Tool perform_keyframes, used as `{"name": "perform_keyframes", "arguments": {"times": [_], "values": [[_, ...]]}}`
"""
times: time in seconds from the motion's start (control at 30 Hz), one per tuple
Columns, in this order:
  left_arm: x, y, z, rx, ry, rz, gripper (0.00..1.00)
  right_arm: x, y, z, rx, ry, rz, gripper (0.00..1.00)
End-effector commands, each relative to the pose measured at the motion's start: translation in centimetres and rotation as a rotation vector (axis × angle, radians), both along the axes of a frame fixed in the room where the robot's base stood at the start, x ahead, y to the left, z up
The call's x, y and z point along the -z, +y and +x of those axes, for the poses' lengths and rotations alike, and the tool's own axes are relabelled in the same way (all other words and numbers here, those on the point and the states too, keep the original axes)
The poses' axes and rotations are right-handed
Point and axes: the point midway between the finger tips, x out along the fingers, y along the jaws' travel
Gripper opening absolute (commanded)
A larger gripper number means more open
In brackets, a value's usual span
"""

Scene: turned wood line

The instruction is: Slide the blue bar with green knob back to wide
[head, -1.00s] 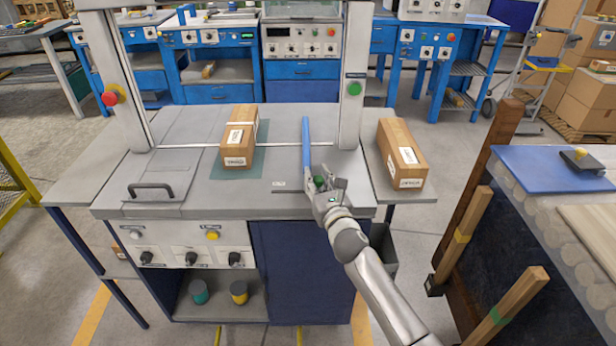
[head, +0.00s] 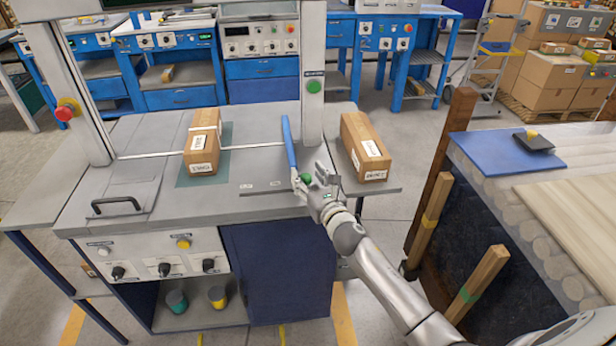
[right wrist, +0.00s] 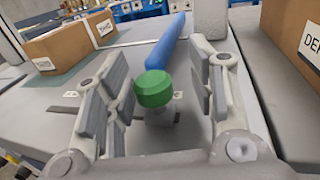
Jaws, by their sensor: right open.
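The blue bar (head: 289,147) lies front to back on the grey machine table, near the right column. Its green knob (head: 306,179) is at the bar's near end. My right gripper (head: 315,177) is at the knob, its arm coming from the lower right. In the right wrist view the green knob (right wrist: 154,88) stands between the two spread fingers (right wrist: 158,75), with a gap on each side. The blue bar (right wrist: 167,43) runs away behind it. My left gripper is not in view.
A cardboard box (head: 203,140) lies on a green mat (head: 188,180) to the left. Another box (head: 364,146) is on the right side shelf. The right column (head: 313,110) carries a green button. A black handle (head: 117,206) is at the front left. The tabletop between mat and bar is clear.

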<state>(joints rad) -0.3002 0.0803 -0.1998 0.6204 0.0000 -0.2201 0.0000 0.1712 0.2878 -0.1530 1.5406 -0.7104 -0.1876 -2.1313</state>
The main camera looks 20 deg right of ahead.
Motion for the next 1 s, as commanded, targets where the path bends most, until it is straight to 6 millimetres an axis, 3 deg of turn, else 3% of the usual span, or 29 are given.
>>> {"name": "perform_keyframes", "arguments": {"times": [0.27,0.7,1.0], "values": [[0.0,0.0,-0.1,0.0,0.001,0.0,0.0,0.0,0.1,-0.9,-0.002,-0.001,-0.001,0.51],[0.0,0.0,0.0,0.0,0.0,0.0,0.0,0.1,0.1,-9.0,0.0,0.002,0.0,0.51],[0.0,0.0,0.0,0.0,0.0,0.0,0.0,0.0,0.1,-11.9,0.001,0.0,0.001,0.51]]}}
